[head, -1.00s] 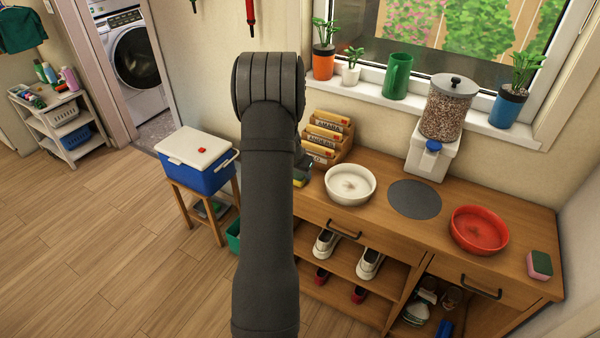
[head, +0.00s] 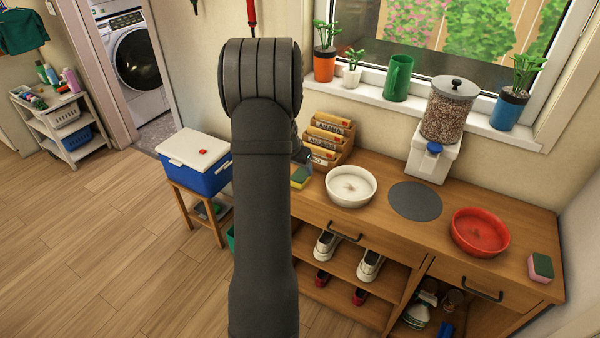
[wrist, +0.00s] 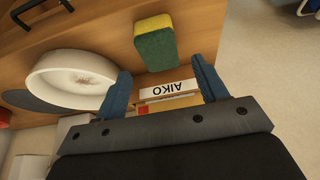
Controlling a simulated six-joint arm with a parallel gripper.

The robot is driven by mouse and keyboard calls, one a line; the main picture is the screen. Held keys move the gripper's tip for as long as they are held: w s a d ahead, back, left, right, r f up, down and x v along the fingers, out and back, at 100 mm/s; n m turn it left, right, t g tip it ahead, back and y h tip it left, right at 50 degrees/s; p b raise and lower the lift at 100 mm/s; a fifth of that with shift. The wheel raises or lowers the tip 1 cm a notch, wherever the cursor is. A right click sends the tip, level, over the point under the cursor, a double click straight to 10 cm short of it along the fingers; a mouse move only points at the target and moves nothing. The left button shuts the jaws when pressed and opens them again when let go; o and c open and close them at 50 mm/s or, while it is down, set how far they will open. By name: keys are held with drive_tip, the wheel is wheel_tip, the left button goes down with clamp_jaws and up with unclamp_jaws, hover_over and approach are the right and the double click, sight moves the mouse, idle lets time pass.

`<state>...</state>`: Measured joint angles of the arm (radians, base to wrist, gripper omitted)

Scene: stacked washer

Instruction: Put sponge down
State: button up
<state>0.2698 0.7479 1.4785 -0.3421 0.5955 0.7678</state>
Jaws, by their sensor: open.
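A yellow and green sponge (head: 301,177) rests on the wooden cabinet top near its left end, left of the white bowl (head: 350,186). In the wrist view the sponge (wrist: 155,42) lies just beyond the fingertips, apart from them. My gripper (wrist: 160,70) is open, with its two blue fingers spread and nothing between them. In the head view my arm hides most of the gripper; only a dark bit shows above the sponge. A second sponge, green and pink (head: 540,267), stands at the right end of the cabinet top.
A wooden letter rack (head: 328,140) with name labels stands behind the sponge. A grey round mat (head: 414,200), a food dispenser (head: 437,135) and a red bowl (head: 480,232) are further right. A blue cooler (head: 197,160) on a stool stands left of the cabinet.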

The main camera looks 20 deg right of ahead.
sight(303, 172)
drive_tip(key=v, duration=0.6)
drive_tip(key=shift+r, duration=0.1)
drive_tip(key=x, duration=1.2)
drive_tip(key=shift+r, duration=1.4)
drive_tip(key=shift+f, duration=0.1)
